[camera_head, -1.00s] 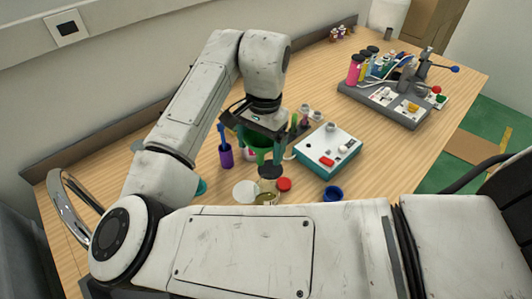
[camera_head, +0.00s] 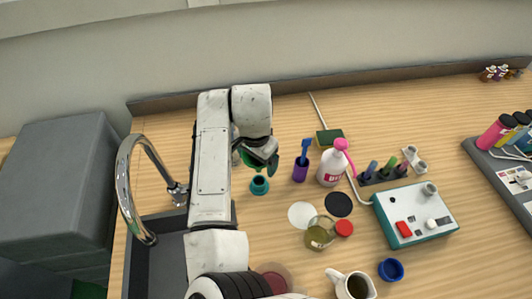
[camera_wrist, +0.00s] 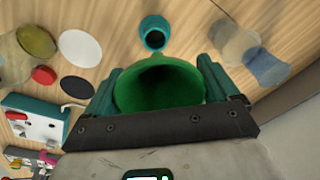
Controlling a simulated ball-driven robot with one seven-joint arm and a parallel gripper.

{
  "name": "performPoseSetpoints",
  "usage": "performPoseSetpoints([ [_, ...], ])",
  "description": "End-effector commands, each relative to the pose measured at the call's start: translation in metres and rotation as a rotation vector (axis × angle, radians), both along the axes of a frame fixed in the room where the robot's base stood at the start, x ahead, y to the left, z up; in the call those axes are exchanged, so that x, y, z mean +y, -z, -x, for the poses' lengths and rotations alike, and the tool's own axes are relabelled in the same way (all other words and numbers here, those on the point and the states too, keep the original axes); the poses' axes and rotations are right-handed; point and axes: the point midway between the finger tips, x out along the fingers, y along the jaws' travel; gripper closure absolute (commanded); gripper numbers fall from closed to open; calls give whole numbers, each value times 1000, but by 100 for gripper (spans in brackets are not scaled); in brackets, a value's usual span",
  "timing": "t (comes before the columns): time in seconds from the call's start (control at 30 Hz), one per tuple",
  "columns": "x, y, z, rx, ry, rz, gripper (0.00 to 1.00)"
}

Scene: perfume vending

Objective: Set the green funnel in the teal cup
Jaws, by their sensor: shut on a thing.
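My gripper (camera_wrist: 158,90) is shut on the green funnel (camera_wrist: 160,84), whose wide mouth shows between the two teal fingers in the wrist view. In the head view, my gripper (camera_head: 260,162) is partly hidden by my arm, and only a little of the funnel (camera_head: 248,158) shows. The teal cup (camera_head: 259,186) stands upright on the table, just below the gripper in the picture. In the wrist view the teal cup (camera_wrist: 155,40) is just beyond the funnel, its opening clear. The funnel is apart from the cup. Its spout is hidden.
A purple cup (camera_head: 300,172) with a blue tool and a white pump bottle (camera_head: 332,168) stand right of the teal cup. A white disc (camera_head: 301,215) and a jar (camera_head: 320,233) lie nearer. A sink (camera_head: 160,255) with a curved tap (camera_head: 126,180) is at left.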

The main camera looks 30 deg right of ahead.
Motion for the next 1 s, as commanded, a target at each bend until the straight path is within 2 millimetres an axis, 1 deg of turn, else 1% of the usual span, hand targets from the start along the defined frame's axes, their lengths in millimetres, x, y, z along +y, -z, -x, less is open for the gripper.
performPoseSetpoints([
  [1.0,-1,71,0,1,0,-1,41],
])
